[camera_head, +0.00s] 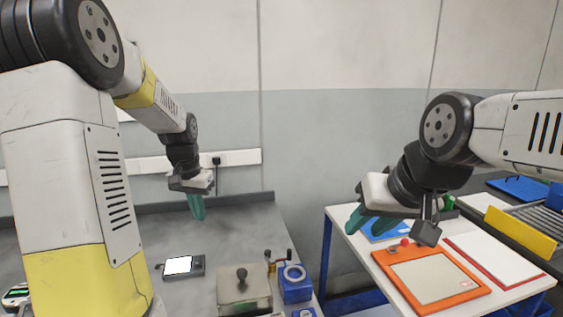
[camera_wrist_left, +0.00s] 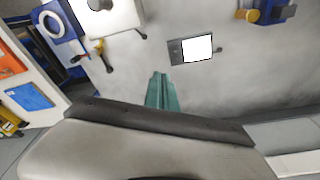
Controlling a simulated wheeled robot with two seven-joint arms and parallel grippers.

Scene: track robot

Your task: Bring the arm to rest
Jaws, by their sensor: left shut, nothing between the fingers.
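My left gripper (camera_head: 197,207) hangs over the grey bench with its teal fingers pointing down. It is shut and holds nothing. In the left wrist view its fingers (camera_wrist_left: 160,92) lie together above the bare bench top. My right gripper (camera_head: 365,222) is above the white table, near the orange-framed board. Its two teal fingers look spread apart, with nothing visible between them.
On the grey bench (camera_head: 225,228) are a device with a white screen (camera_head: 178,265), a metal box with a knob (camera_head: 243,290) and a blue block with a white ring (camera_head: 294,283). The white table (camera_head: 345,228) holds an orange-framed board (camera_head: 428,280) and a red-edged board (camera_head: 497,258).

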